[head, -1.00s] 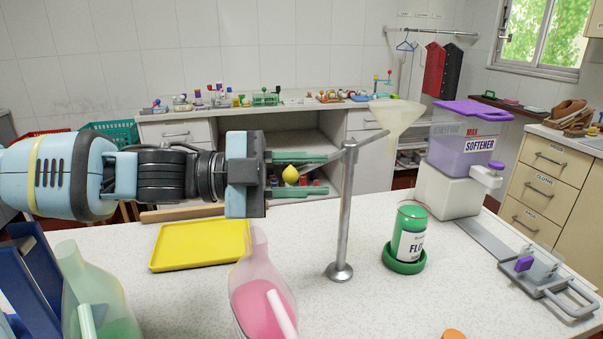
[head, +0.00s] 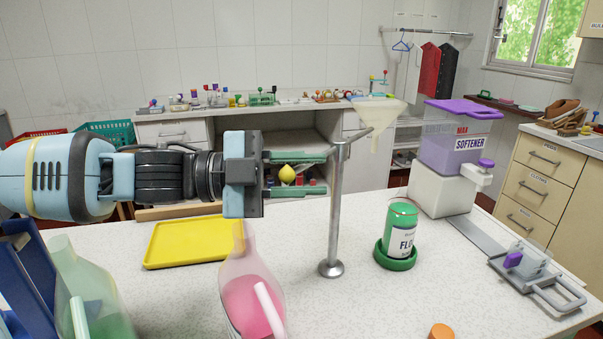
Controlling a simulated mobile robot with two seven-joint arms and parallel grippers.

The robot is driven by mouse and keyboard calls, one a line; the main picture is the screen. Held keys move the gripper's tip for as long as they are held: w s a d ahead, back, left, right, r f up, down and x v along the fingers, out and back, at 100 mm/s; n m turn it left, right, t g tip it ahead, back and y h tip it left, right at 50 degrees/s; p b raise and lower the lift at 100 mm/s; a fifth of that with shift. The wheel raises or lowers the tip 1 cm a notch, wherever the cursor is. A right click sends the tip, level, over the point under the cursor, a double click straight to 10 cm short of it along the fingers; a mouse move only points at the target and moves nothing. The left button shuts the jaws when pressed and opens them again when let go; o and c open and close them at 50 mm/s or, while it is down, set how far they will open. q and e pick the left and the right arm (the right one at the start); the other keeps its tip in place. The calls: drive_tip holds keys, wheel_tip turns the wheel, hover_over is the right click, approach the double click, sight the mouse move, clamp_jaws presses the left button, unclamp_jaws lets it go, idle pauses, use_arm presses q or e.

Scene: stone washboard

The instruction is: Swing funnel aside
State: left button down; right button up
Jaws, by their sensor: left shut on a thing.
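A cream funnel (head: 382,115) sits at the end of a thin metal arm (head: 356,136), which joins the top of an upright metal post (head: 335,205) on a round base. The funnel is behind and right of the post. My left gripper (head: 328,170) reaches in from the left with its green fingers at the upper post. It is shut on the funnel stand there, though the exact contact is hard to see. A yellow lemon-shaped thing (head: 287,173) shows between the fingers. My right gripper is not in view.
A yellow tray (head: 190,242) lies left and a pink bottle (head: 252,295) stands in front.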

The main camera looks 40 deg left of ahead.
use_arm(q)
drive_tip(key=shift+w+a+r, duration=0.15)
drive_tip(key=shift+r, duration=0.2)
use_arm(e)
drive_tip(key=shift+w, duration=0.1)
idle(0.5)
use_arm(q)
drive_tip(key=c, duration=1.4)
unclamp_jaws()
drive_tip(key=shift+c, duration=0.2)
drive_tip(key=o, duration=0.3)
drive_tip(key=shift+w+f, duration=0.25)
drive_tip(key=shift+o, duration=0.2)
drive_tip(key=shift+s, duration=0.1)
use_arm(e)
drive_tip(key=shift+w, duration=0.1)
